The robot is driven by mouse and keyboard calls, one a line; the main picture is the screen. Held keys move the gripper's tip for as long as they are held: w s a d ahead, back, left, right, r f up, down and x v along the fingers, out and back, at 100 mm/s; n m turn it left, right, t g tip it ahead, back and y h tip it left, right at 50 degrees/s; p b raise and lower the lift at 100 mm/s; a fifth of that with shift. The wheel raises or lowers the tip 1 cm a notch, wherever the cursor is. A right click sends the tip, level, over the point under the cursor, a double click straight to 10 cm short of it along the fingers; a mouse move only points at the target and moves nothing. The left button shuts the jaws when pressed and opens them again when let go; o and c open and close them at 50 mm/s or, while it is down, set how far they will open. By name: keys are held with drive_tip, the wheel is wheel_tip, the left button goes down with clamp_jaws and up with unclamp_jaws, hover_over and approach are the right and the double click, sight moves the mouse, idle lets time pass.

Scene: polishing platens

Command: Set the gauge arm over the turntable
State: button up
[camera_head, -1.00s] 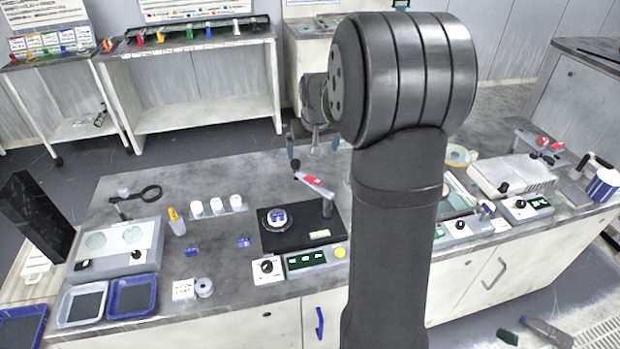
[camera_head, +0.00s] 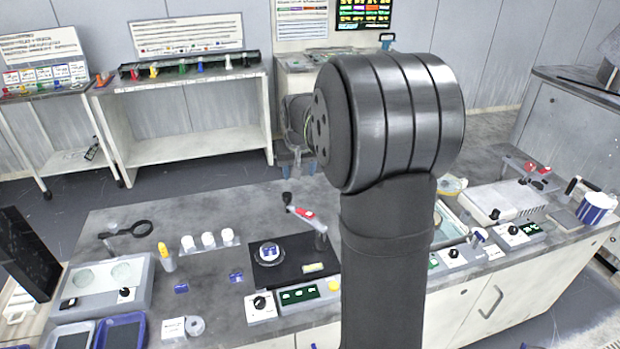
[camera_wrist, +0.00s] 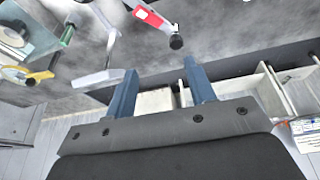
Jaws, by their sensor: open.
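The gauge arm (camera_head: 304,214) is a short white and red bar with a dark knob at its free end. It joins a grey post (camera_head: 320,238) on the right of a black base plate (camera_head: 291,273). It points up and left, towards the back of the bench, with its knob beyond the turntable (camera_head: 269,252), not over it. The turntable is a dark disc with a blue and white piece on it. In the wrist view the gauge arm (camera_wrist: 150,14) is at the top. My gripper (camera_wrist: 163,78) is open and empty, its blue fingers apart from the knob. My arm largely hides it in the head view.
White bottles (camera_head: 208,240) and a yellow-capped bottle (camera_head: 165,256) stand left of the black base. A control box (camera_head: 261,305) sits in front. A grey polishing unit (camera_head: 108,282) is further left. My arm hides the bench right of the post.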

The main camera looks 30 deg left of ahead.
drive_tip(key=m, duration=0.2)
approach(287, 195)
drive_tip(key=shift+t, duration=0.4)
drive_tip(key=x, duration=0.9)
drive_tip(key=shift+s+a+f, duration=0.15)
drive_tip(key=shift+s, duration=0.05)
clamp_jaws()
